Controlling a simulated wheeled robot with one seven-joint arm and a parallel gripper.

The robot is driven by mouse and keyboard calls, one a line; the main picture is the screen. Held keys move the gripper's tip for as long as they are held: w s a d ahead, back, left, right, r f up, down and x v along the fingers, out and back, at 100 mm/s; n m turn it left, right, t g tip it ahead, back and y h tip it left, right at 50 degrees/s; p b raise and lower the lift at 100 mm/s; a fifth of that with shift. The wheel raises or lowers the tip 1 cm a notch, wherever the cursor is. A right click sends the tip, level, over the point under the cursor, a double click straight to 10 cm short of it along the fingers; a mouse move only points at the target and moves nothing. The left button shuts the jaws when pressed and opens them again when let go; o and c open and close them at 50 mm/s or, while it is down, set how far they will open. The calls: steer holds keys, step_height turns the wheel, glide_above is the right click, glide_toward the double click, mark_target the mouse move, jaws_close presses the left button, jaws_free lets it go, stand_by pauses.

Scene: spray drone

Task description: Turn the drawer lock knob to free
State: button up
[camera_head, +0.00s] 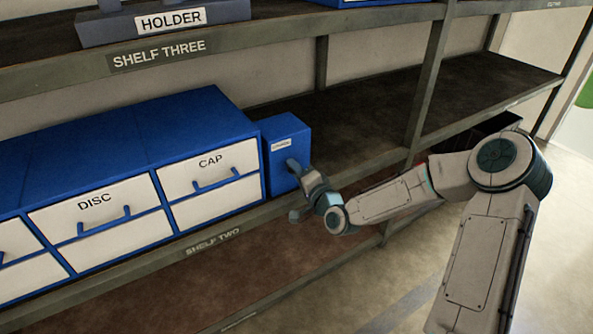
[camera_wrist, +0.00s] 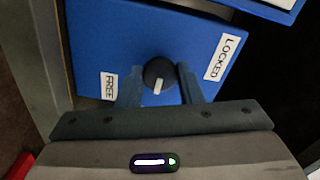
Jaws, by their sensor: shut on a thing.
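The drawer lock is a blue box (camera_head: 284,140) on shelf two, at the right end of the drawer row. In the wrist view its blue face (camera_wrist: 105,40) carries a FREE label (camera_wrist: 109,87) at the left and a LOCKED label (camera_wrist: 222,57) at the right. The round black knob (camera_wrist: 160,72) sits between them. Its white pointer mark points down in the picture, at neither label. My gripper (camera_wrist: 160,74) has one finger on each side of the knob and is shut on it. In the head view my gripper (camera_head: 298,172) is at the box's front and hides the knob.
Blue and white drawers labelled DISC (camera_head: 92,203) and CAP (camera_head: 211,163) stand left of the lock box. Shelf two (camera_head: 340,130) is bare to the right of it. Shelf three (camera_head: 60,76) runs above, with a holder (camera_head: 165,22) on it. A shelf post (camera_head: 428,80) stands further right.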

steer(key=shift+f, duration=0.1)
steer(key=o, duration=1)
steer(key=shift+s, duration=0.1)
steer(key=p+v, duration=0.1)
steer(key=v, duration=1.2)
steer(key=shift+s+d+p, duration=0.3)
